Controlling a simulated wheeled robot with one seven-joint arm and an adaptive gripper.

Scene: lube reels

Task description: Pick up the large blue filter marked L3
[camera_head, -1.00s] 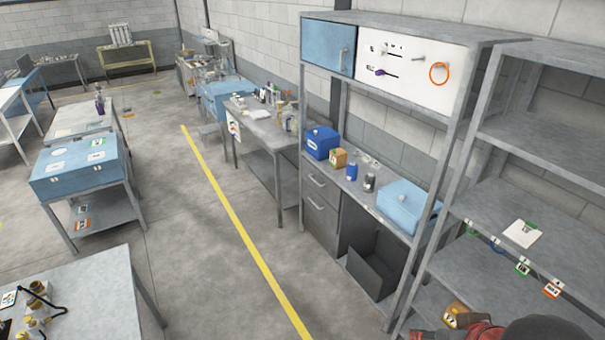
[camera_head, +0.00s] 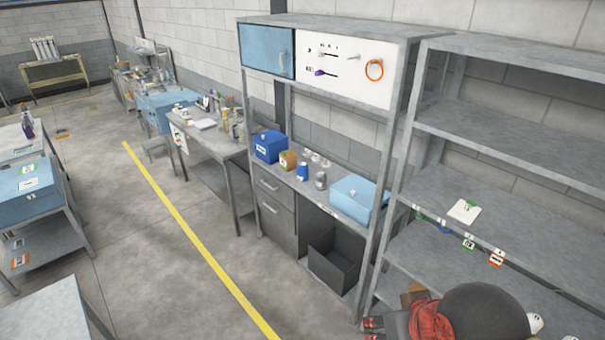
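I cannot make out a filter marked L3; the labels are too small to read. On the workbench shelf (camera_head: 330,209) at middle right stands a dark blue box (camera_head: 268,148) with a white label. Right of it are a brown-yellow box (camera_head: 287,161), a small blue canister (camera_head: 302,174) and a grey canister (camera_head: 321,181). A light blue case (camera_head: 358,200) sits at the right end of that shelf. My gripper is not in view.
A grey shelving rack (camera_head: 500,170) with a white card (camera_head: 463,211) and hanging tags stands at right. A dark dome with red parts (camera_head: 485,312) is at bottom right; I cannot tell what it is. Floor along the yellow line (camera_head: 190,232) is clear.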

